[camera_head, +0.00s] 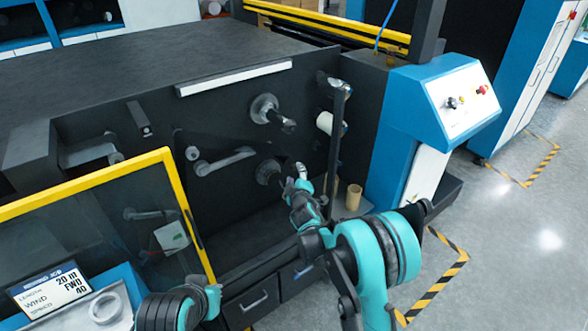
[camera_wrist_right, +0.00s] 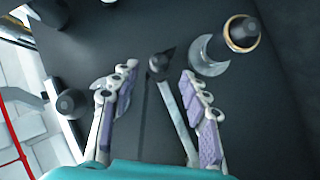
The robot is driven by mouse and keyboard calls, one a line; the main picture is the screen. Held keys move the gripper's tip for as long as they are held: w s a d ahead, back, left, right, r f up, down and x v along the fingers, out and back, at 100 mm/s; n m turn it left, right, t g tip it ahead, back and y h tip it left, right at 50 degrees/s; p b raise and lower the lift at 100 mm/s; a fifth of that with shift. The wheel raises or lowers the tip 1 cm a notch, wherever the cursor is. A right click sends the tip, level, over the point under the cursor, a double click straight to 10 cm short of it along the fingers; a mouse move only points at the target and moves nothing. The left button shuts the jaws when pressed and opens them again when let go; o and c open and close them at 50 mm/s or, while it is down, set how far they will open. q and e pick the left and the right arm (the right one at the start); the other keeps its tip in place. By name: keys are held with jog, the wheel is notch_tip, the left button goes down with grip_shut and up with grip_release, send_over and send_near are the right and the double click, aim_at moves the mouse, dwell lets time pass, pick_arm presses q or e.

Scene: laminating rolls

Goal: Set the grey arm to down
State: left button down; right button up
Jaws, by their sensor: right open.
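In the right wrist view, a slim grey arm (camera_wrist_right: 174,105) with a dark round knob at its upper end lies between the two finger pads of my right gripper (camera_wrist_right: 155,95). The fingers stand apart, with a visible gap on each side of the arm. In the head view, my right gripper (camera_head: 300,172) is in front of the dark machine panel, beside the lower spindle hub (camera_head: 266,172). The grey arm is hard to pick out there behind the gripper. Only links of my left arm show at the bottom left; its fingers are not seen.
An upper spindle hub (camera_head: 265,110), a grey lever (camera_head: 225,160) and an upright bar (camera_head: 337,145) sit on the panel around the gripper. A yellow-framed guard (camera_head: 178,200) stands at left. A cardboard core (camera_head: 353,197) stands at right, below the blue control box (camera_head: 415,95).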

aim_at(295, 169)
jog(key=b+x, duration=0.1)
jog(key=x, duration=0.5)
jog(key=shift+w+d+f, duration=0.1)
